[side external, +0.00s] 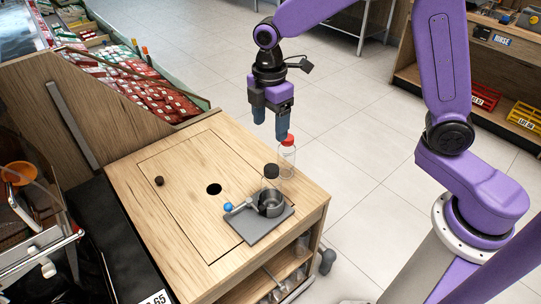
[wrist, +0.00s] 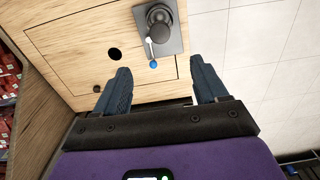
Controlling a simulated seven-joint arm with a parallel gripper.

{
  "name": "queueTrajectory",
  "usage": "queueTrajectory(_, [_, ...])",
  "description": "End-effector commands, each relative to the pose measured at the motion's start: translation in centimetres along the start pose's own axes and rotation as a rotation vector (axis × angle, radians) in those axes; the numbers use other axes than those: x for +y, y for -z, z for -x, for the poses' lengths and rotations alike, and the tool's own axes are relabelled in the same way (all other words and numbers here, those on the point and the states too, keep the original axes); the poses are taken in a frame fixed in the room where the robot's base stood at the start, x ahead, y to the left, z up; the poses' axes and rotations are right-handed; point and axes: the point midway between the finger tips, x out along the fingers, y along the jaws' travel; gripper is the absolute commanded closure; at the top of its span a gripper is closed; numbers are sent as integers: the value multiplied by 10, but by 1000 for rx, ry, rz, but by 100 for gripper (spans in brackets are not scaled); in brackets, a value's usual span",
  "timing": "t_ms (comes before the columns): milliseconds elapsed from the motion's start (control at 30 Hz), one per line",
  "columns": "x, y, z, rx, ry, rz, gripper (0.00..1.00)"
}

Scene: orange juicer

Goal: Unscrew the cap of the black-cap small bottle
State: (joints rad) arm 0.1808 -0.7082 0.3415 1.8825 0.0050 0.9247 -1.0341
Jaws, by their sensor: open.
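A red-capped clear bottle (side external: 288,157) stands close behind the black-capped one, near my fingertips.

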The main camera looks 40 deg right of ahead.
Motion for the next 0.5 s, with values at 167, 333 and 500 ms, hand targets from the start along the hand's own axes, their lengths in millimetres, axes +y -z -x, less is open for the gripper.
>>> queueTrajectory(167, [-1,-1,-32,-3,5,-2,28])
queueTrajectory(333, [-1,-1,-62,-3,5,-1,28])
queueTrajectory(500, [-1,-1,-90,-2,4,-2,28])
